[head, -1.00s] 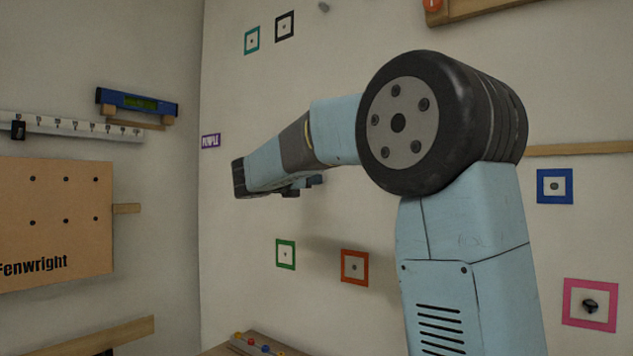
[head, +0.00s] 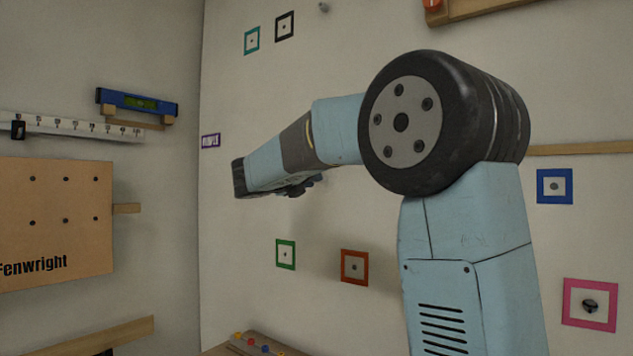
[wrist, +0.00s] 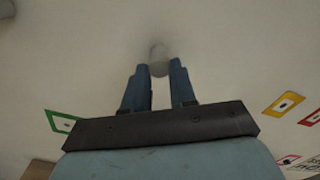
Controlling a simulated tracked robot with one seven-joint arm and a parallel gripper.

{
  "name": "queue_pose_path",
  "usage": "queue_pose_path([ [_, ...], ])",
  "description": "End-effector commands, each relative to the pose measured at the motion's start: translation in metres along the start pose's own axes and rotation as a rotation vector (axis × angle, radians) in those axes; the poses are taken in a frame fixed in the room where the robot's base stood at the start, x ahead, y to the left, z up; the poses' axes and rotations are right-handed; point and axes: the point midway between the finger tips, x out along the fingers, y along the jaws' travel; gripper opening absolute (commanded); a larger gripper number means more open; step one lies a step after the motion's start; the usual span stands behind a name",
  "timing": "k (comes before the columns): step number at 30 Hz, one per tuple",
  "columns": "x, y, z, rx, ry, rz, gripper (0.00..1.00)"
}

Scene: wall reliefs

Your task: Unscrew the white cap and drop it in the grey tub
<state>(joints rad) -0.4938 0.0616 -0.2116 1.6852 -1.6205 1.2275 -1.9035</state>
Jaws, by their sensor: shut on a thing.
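In the wrist view, the two blue fingers of my gripper (wrist: 158,70) reach toward the pale wall. They are shut on a small round pale piece, the white cap (wrist: 158,52), which shows at and just beyond the fingertips. The image is dim there, and I cannot tell how far the cap is turned or whether it is free of its thread. The grey tub is in neither current view.
Coloured square frames surround small fittings on the wall: green (head: 285,254), orange-red (head: 354,267), blue (head: 554,186) and pink (head: 590,305). A ledge with coloured knobs (head: 254,346) is low down. A pegboard (head: 55,225) and a blue level (head: 137,103) are on the left wall.

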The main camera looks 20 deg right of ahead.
Motion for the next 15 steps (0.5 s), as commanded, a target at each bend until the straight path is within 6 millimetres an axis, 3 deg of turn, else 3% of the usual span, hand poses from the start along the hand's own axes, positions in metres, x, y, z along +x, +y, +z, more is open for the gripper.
queue_pose_path([
  [9, 0.0004, -0.0019, -0.0005, -0.304, 0.003, -0.003, 0.06],
  [15, 0.0000, -0.0021, -0.0002, -0.400, 0.002, -0.002, 0.06],
])
